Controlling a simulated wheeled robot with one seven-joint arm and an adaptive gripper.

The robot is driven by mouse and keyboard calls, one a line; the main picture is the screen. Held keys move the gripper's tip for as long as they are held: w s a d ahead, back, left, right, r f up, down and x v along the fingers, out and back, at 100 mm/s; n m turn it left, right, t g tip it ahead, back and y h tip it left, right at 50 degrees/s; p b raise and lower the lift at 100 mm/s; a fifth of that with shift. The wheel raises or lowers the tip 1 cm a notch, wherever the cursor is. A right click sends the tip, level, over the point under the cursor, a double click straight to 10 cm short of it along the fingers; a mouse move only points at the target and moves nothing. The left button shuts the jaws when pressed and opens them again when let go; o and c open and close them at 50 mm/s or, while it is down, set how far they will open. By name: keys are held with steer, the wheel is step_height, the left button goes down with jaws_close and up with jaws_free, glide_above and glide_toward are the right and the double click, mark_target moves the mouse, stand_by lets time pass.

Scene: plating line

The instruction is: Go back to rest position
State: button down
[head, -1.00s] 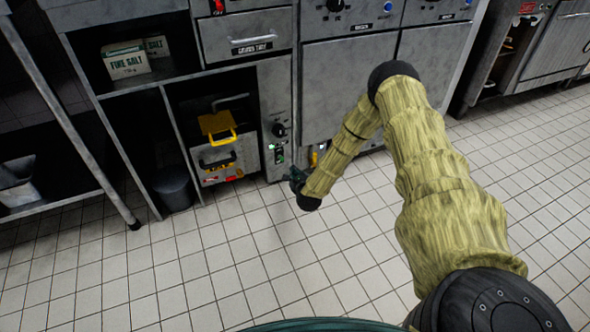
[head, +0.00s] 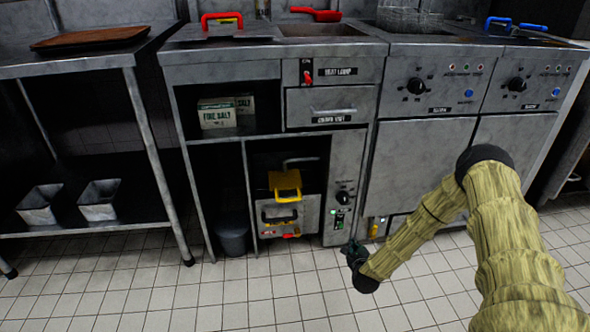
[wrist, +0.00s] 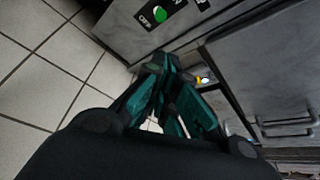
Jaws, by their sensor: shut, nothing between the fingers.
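My gripper (head: 352,252) is dark with teal fingers and hangs low in the head view, in front of the base of the grey metal counter unit (head: 345,218). My arm in a yellow-green sleeve reaches down to it from the right. In the wrist view the gripper (wrist: 172,72) has its fingertips together, with nothing seen between them. A control panel with a lit green button (wrist: 159,14) is just above the fingers there. Whether the fingertips touch the cabinet front cannot be told.
A yellow-handled drawer device (head: 285,185) sits in a lower cubby beside a dark bin (head: 232,236). Salt boxes (head: 217,114) are on the shelf above. Fryer cabinets (head: 415,160) stand at right, a steel table (head: 75,70) at left. The tiled floor (head: 220,300) in front is clear.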

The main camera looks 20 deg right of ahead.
steer(key=s+a+f+n+g+y, duration=0.3)
steer(key=s+a+n, duration=0.55)
steer(key=a, duration=0.25)
steer(key=s+a+f+n+g+y, duration=0.2)
steer(key=s+a+f+n, duration=0.1)
steer(key=s+a+n, duration=0.55)
steer(key=s+a+r+n+g, duration=0.1)
steer(key=s+r+n+g, duration=0.3)
steer(key=s, duration=0.6)
steer(key=s+a+f+n+g, duration=0.1)
steer(key=s+a+n, duration=0.1)
steer(key=s+n, duration=0.55)
steer(key=s+a+r+n+g, duration=0.1)
steer(key=s+r+n+g, duration=0.2)
steer(key=s, duration=0.8)
step_height(320, 180, up, 37)
steer(key=p, duration=3.8)
steer(key=shift+a+n, duration=0.15)
steer(key=shift+n, duration=0.3)
